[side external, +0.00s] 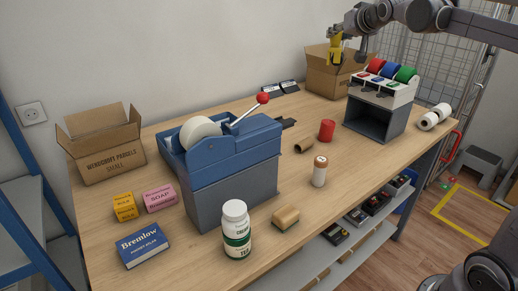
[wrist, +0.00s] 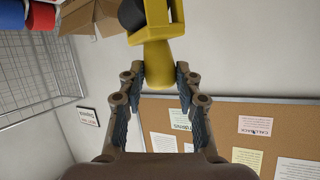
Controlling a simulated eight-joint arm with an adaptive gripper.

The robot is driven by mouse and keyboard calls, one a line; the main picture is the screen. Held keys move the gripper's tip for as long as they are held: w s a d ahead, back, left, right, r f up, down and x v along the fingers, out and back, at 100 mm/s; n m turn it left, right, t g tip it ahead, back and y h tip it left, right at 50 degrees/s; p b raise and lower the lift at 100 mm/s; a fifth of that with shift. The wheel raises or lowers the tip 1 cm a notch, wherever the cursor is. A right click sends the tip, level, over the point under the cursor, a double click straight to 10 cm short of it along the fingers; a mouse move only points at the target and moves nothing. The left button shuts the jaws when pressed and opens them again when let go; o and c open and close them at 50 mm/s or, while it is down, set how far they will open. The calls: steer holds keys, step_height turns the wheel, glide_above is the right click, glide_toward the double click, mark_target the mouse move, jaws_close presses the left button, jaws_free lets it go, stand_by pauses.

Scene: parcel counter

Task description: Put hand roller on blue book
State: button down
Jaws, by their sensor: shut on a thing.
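The hand roller (side external: 336,48) is yellow with a dark roller and hangs high in the air at the upper right of the side view. It also shows in the wrist view (wrist: 155,62), its yellow handle between my fingertips. My gripper (side external: 345,33) is shut on this handle; in the wrist view the two fingers (wrist: 160,92) press on either side of it. The blue book (side external: 145,246), marked Bremlow, lies flat at the front left of the table in the side view, far from my gripper. Its top is clear.
On the table (side external: 270,182) a blue-grey tape dispenser (side external: 235,165) stands between book and gripper. Yellow (side external: 124,207) and pink (side external: 160,198) soap boxes sit behind the book, a white-green bottle (side external: 236,229) to its right. A roll rack (side external: 380,105) and open carton (side external: 332,72) stand near my gripper.

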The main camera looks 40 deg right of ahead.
steer(key=w+a+n+t+y, duration=0.1)
steer(key=w+a+n+y, duration=0.2)
steer(key=a, duration=1.3)
steer(key=w+a+n+y, duration=0.2)
steer(key=w+a+y, duration=0.15)
steer(key=a, duration=1.15)
steer(key=s+a+n+g+y, duration=0.1)
steer(key=s+a+n+y, duration=0.35)
steer(key=a, duration=1.15)
steer(key=s+a+n+y, duration=0.1)
steer(key=s+a, duration=0.6)
steer(key=a, duration=1)
steer(key=shift+y, duration=0.4)
steer(key=shift+f, duration=14)
steer(key=shift+f, duration=0.35)
